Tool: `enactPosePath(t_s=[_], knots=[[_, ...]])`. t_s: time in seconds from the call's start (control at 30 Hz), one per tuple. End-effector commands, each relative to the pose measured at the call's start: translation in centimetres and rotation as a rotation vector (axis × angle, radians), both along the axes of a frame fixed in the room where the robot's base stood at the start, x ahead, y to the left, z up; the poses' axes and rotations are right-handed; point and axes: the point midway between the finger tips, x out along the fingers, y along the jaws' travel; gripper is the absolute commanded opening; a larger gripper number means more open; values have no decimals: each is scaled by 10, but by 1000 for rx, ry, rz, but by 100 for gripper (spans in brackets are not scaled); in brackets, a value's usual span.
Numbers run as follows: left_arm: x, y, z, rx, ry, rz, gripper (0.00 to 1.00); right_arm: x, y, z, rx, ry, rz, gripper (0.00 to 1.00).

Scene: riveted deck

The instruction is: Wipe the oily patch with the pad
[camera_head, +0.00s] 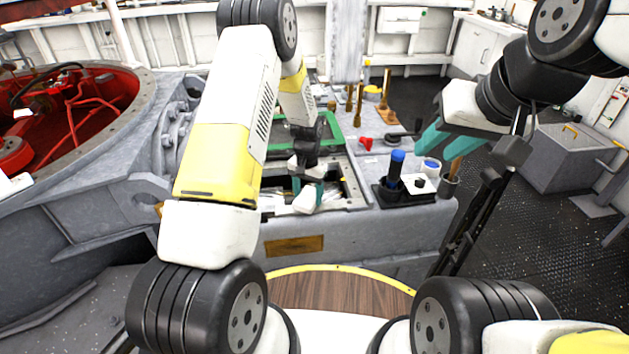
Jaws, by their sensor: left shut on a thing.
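My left gripper (307,190) points down over the recessed opening in the grey bench, its teal fingers close together. It is shut on what looks like a whitish pad (304,203), seen small and partly hidden by the fingers. I cannot make out the oily patch; my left arm and gripper cover part of the bench. I cannot tell whether the pad touches a surface. My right gripper (437,137) hangs above the right side of the bench, its teal fingers apart and empty.
A red machine (75,115) is at left.

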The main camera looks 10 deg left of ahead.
Motion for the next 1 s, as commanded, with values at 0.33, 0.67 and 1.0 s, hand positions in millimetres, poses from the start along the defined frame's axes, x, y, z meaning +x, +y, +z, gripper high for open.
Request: enactPosePath(t_s=[0.33, 0.67, 1.0], knots=[[2, -1, 32, -1, -3, 1, 21, 0, 0, 0, 0, 0, 0, 36], [2, -1, 58, -1, -2, 2, 21, 0, 0, 0, 0, 0, 0, 36], [2, -1, 61, 0, -1, 2, 21, 0, 0, 0, 0, 0, 0, 36]])
